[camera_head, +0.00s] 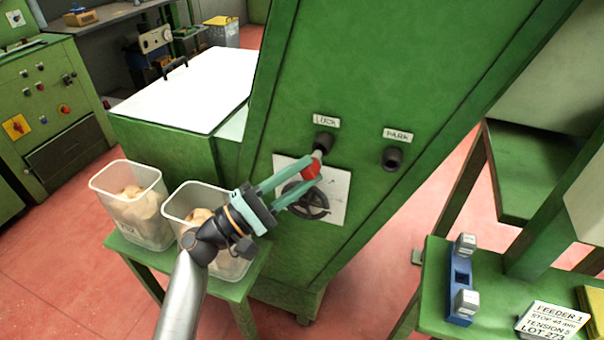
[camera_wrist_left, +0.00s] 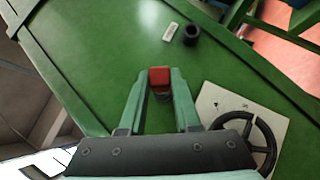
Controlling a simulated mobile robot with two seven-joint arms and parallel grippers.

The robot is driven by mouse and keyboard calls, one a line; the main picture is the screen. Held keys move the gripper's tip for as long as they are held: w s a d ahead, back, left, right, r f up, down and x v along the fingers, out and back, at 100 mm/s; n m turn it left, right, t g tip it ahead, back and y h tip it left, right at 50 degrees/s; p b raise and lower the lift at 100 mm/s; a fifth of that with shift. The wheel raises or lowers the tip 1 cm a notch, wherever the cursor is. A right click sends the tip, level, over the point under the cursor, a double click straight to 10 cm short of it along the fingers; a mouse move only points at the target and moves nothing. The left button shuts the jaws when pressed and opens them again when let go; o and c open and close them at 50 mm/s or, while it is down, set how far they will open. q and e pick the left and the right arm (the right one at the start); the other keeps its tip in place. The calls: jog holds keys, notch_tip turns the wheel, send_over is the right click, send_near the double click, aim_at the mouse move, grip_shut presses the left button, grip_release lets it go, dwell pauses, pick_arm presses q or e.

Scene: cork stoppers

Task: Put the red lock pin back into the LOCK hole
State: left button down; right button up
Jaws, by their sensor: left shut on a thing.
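The red lock pin (camera_head: 312,169) is held by its red head between the fingertips of my left gripper (camera_head: 309,174). Its pale shaft points up to the dark collar of the LOCK hole (camera_head: 324,142), below the LOCK label (camera_head: 326,120). The shaft end meets or overlaps the collar mouth; I cannot tell whether it is inside. In the left wrist view the red head (camera_wrist_left: 159,76) sits between the fingertips (camera_wrist_left: 159,82) and hides most of what lies behind it. The PARK hole (camera_head: 392,159) shows a dark, empty-looking collar. My right gripper is not in view.
A black handwheel (camera_head: 305,201) on a white plate is just below the fingers. Clear bins (camera_head: 131,206) of corks stand on a green stand at left. A blue holder (camera_head: 460,282) and a FEEDER 1 sign (camera_head: 553,321) lie on a green table at lower right.

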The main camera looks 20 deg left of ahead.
pick_arm(q)
jog(key=shift+w+b, duration=0.65)
jog(key=shift+w, duration=1.1)
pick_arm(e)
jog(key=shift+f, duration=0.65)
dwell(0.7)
pick_arm(q)
jog(key=c, duration=0.5)
grip_release()
jog(key=shift+c, duration=0.2)
jog(key=b+v, duration=0.2)
jog(key=v, duration=1)
jog(key=shift+s+b, duration=0.2)
jog(key=shift+b, duration=0.2)
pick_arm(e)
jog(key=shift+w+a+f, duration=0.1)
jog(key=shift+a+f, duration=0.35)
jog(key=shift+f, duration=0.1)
pick_arm(q)
jog(key=shift+f, duration=0.15)
